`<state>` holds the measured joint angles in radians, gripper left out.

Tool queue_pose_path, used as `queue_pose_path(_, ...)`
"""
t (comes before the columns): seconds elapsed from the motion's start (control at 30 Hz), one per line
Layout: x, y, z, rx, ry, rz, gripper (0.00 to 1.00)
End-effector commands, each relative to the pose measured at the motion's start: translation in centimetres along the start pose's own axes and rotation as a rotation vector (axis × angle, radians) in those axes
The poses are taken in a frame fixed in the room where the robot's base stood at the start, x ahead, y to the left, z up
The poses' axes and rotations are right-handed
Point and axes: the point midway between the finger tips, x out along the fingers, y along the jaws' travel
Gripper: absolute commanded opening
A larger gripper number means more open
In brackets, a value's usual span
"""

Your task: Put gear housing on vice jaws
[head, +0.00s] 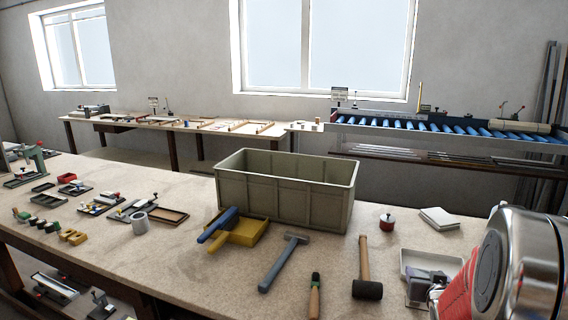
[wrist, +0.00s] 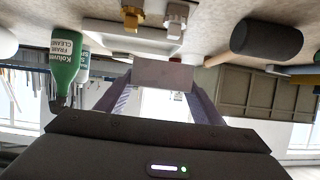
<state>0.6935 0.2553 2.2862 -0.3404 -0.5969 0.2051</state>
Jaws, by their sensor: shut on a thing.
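My gripper (wrist: 164,86) is shut on a small flat-faced grey-mauve block, which I take to be the gear housing (wrist: 163,76). The block sits between the two fingertips in the wrist view, which looks at the bench upside down. A white tray (wrist: 112,36) shows just beyond the block. In the head view my metal arm fills the lower right corner, and the gripper end is partly hidden beside the white tray (head: 447,260). I cannot make out the vice jaws with certainty in either view.
A large grey-green crate (head: 285,195) stands mid-bench. In front lie a yellow dustpan (head: 247,232), a hammer (head: 283,262), a black-headed mallet (head: 366,288) and a screwdriver (head: 314,296). A green bottle (wrist: 66,58) and brass and white fittings (wrist: 131,18) show in the wrist view.

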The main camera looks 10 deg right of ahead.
Motion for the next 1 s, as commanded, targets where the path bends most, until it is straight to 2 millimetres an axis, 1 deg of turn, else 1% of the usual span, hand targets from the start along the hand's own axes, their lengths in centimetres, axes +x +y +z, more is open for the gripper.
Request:
queue_pose_path(0.03, 0.1, -1.7, -0.1, -0.005, 0.003, -0.017, 0.26)
queue_pose_path(0.27, -0.2, -8.1, 0.5, -0.030, 0.002, -0.075, 0.26)
queue_pose_path(0.47, -0.9, -13.5, 1.2, -0.053, 0.003, -0.129, 0.26)
queue_pose_path(0.5, -1.1, -14.6, 1.3, -0.058, 0.003, -0.142, 0.26)
queue_pose_path(0.77, -2.7, -21.6, 2.3, -0.091, 0.004, -0.221, 0.26)
queue_pose_path(1.0, -4.9, -28.3, 3.4, -0.131, 0.003, -0.316, 0.26)
